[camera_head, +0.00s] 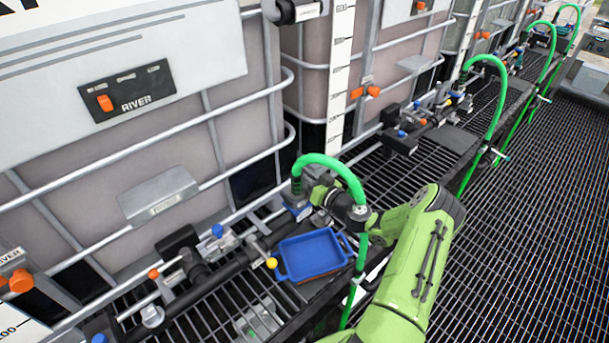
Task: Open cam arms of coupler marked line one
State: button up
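My green arm reaches in from the bottom right, and its dark wrist ends in my gripper (318,194) beside the lower end of the nearest green hose. The fingers are small and partly hidden, so I cannot tell if they are open or touching anything. The nearest green hose (331,160) arches over my wrist and drops to a dark coupler (296,186) just left of my gripper. Blue parts show at the coupler's foot. Its cam arms are not clearly visible, and I can read no line marking on it.
A blue tray (311,254) sits just below my gripper, with a yellow knob (271,263) at its left. A black pipe (215,282) with valves runs along the caged totes. More green hoses (492,66) stand farther back. Open grating (530,220) lies at right.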

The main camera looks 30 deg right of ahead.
grip_shut()
jog(key=shift+d+f+m+b, duration=0.1)
jog(key=shift+d+m+b, duration=0.05)
jog(key=shift+m+b, duration=0.2)
jog(key=f+m+b, duration=0.1)
jog(key=m+b, duration=0.1)
jog(key=m, duration=0.1)
jog(key=d+f+m+b, duration=0.1)
jog(key=m+b, duration=0.1)
jog(key=m, duration=0.2)
jog(key=d+f+m+b, duration=0.1)
jog(key=m+b, duration=0.1)
jog(key=m, duration=0.2)
jog(key=shift+w+d, duration=0.2)
jog(key=shift+d, duration=0.05)
jog(key=shift+m, duration=0.25)
